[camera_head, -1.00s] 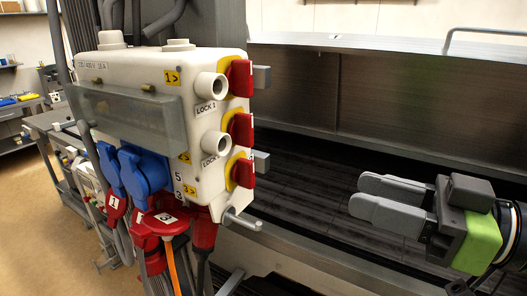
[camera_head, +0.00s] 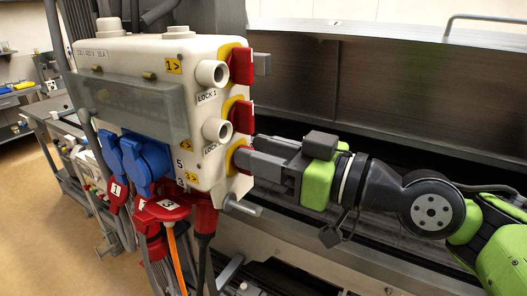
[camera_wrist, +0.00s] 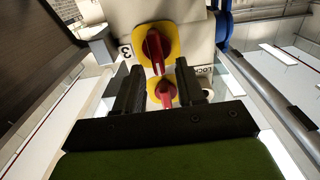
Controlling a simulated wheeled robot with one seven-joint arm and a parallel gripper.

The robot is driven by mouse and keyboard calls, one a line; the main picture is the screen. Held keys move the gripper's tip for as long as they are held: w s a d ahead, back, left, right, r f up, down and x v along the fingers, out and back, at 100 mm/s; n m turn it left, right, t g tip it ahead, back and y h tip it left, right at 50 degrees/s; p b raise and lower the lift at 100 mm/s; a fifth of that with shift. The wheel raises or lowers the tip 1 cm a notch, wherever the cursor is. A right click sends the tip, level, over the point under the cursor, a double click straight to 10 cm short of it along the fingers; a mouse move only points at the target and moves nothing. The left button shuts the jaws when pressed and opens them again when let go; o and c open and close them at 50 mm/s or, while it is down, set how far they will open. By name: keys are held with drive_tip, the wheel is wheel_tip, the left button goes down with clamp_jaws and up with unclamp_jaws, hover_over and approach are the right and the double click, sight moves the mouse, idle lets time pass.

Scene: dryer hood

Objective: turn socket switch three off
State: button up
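The socket box (camera_head: 205,110) carries three red rotary switches on yellow plates on its right side, one above another. The lowest, switch three (camera_head: 231,158), is mostly hidden behind my fingers in the head view. In the wrist view, switch three (camera_wrist: 153,45) stands beside a "3" label, its red handle lying along the picture's vertical with a slight tilt. My gripper (camera_head: 243,160) is in front of it. In the wrist view my gripper (camera_wrist: 160,66) is open, with fingertips either side of the handle's near end and gaps showing. Contact is not visible.
The middle switch (camera_head: 243,116) sits just above my fingers and also shows between them in the wrist view (camera_wrist: 165,93). A grey peg (camera_head: 243,207) juts out below. Blue sockets (camera_head: 146,163) and red plugs (camera_head: 162,209) hang at the box's front. A metal hood (camera_head: 400,90) stands behind.

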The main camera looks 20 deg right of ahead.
clamp_jaws()
drive_tip(key=shift+f+n+b, duration=0.1)
drive_tip(key=shift+n+b, duration=0.2)
drive_tip(key=shift+b, duration=0.3)
drive_tip(key=n+b, duration=0.2)
drive_tip(key=b, duration=0.1)
drive_tip(key=n+b, duration=0.2)
drive_tip(key=a+n+b, duration=0.1)
drive_tip(key=n+b, duration=0.1)
drive_tip(key=b, duration=0.1)
drive_tip(key=shift+s+f+b, duration=0.3)
drive_tip(key=n+b, duration=0.1)
drive_tip(key=n, duration=0.1)
drive_tip(key=n+b, duration=0.3)
drive_tip(key=shift+s+a+f+n, duration=0.2)
drive_tip(key=shift+f+n, duration=0.1)
drive_tip(key=n+b, duration=0.1)
drive_tip(key=n, duration=0.1)
drive_tip(key=n+b, duration=0.1)
drive_tip(key=n, duration=0.2)
drive_tip(key=shift+a+f+n+b, duration=0.1)
drive_tip(key=shift+f+n+b, duration=0.2)
drive_tip(key=shift+f+b, duration=0.1)
drive_tip(key=shift+o, duration=0.4)
unclamp_jaws()
